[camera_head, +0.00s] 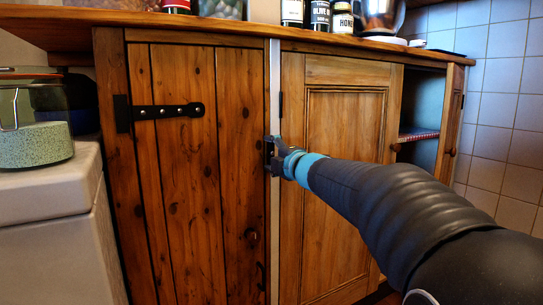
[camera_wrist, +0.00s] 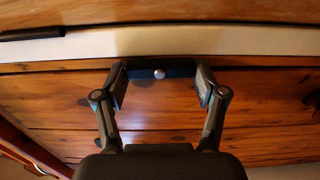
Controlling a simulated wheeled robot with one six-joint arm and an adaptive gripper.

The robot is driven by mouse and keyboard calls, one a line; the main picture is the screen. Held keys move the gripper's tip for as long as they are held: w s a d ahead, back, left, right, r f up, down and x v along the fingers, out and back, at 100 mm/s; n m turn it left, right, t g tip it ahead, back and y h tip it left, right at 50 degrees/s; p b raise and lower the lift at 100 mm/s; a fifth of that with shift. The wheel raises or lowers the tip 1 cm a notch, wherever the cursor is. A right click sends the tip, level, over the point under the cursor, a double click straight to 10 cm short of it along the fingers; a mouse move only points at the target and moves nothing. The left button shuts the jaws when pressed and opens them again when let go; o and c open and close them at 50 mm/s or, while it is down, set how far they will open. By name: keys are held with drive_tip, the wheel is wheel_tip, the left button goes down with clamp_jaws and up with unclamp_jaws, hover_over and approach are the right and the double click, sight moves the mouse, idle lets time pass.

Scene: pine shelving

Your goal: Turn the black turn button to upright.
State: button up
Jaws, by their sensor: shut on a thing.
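The black turn button (camera_wrist: 180,71) is a short dark bar with a round silver screw at its middle. In the wrist view it lies parallel to the pale strip and the plank seams, which run upright in the head view, so it looks upright. My gripper (camera_wrist: 161,86) has one finger at each end of the bar and is shut on it. In the head view my gripper (camera_head: 271,153) is at the right edge of the plank door (camera_head: 225,200), beside the pale upright strip (camera_head: 274,90). There the gripper largely hides the button.
A black strap hinge (camera_head: 170,111) is on the plank door's left side. A panelled door (camera_head: 345,140) is right of the strip, with an open compartment (camera_head: 424,110) beyond. Jars (camera_head: 320,16) stand on the counter above. A pale cabinet (camera_head: 50,215) stands at left.

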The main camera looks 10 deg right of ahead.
drive_tip(key=o, duration=1.1)
drive_tip(key=shift+o, duration=0.2)
drive_tip(key=v, duration=1.2)
